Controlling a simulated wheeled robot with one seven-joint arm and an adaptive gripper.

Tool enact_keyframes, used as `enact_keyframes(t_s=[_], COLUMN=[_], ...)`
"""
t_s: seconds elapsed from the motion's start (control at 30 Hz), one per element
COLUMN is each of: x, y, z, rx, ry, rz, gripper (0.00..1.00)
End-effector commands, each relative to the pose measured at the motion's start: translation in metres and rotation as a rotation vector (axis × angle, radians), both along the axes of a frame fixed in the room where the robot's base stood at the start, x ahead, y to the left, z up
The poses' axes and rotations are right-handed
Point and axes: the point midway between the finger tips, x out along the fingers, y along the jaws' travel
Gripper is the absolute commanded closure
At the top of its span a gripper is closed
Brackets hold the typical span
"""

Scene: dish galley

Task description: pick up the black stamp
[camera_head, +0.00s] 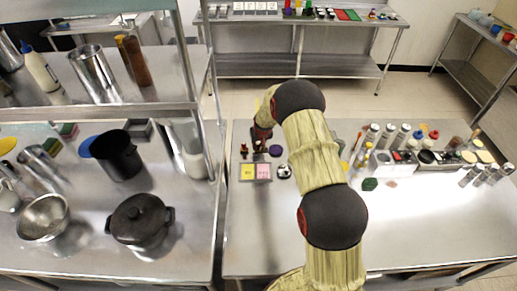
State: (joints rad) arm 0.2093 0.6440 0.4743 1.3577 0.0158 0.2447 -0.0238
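My arm reaches forward over the middle table, and my gripper (262,136) is at its far end, pointing down near the left side of that table. Its fingers are small and dark, so I cannot tell whether they are open or shut. Just below it in the picture stands a small dark item (258,156), which may be the black stamp; I cannot tell if the gripper touches it. A small dark red upright item (244,151) stands to its left.
Bottles and jars crowd the right. The table's front left is clear.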

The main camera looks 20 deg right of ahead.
Motion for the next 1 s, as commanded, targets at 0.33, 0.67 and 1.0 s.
enact_keyframes(t_s=[0.33, 0.67, 1.0], x=[0.0, 0.0, -0.014], y=[0.0, 0.0, 0.0], z=[0.0, 0.006, 0.05], rx=[0.0, 0.0, 0.0], ry=[0.0, -0.001, -0.002], rz=[0.0, 0.0, -0.001], gripper=[1.0, 1.0, 1.0])
